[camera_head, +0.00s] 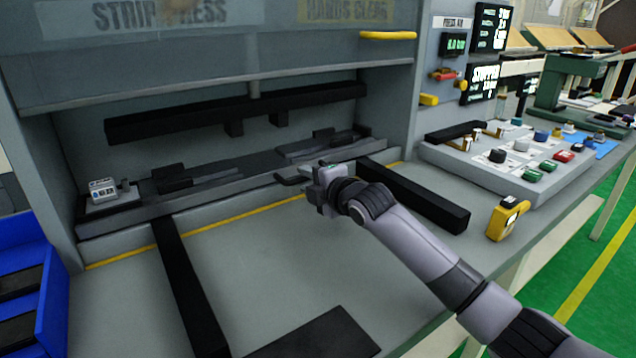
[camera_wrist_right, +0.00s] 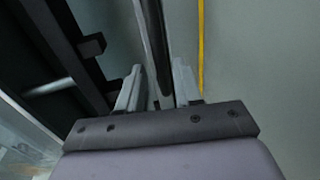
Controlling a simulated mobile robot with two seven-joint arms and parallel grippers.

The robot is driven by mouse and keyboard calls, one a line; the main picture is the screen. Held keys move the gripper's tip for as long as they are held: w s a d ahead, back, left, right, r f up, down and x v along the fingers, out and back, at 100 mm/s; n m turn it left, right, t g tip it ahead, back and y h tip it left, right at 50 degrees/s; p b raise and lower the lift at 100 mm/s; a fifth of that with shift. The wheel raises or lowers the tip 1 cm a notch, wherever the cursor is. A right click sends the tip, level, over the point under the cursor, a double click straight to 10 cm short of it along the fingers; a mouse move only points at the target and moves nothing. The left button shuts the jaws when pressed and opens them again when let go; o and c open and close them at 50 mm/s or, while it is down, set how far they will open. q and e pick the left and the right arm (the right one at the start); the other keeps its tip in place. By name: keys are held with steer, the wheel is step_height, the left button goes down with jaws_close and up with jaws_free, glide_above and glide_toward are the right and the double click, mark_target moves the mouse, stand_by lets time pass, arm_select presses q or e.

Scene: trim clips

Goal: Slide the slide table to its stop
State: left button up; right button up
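The slide table (camera_head: 240,196) is a long, low grey plate inside the press opening, with dark fixtures (camera_head: 205,178) on top. My right gripper (camera_head: 312,178) is at its front edge, right of the middle, by a small dark bar (camera_head: 290,178). In the right wrist view, the two pale fingers (camera_wrist_right: 158,92) are apart, with a dark bar (camera_wrist_right: 152,35) running between them; narrow gaps seem to show beside it. Contact is not clear. My left gripper is in neither view.
Two black rails (camera_head: 187,285) (camera_head: 425,195) run forward across the bench. A black bar (camera_head: 235,115) hangs above the table. A small counter box (camera_head: 102,190) is at its left end. A control panel (camera_head: 510,160), yellow device (camera_head: 507,217) and blue bin (camera_head: 50,300) stand aside.

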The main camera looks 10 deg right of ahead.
steer(key=shift+v, duration=1.95)
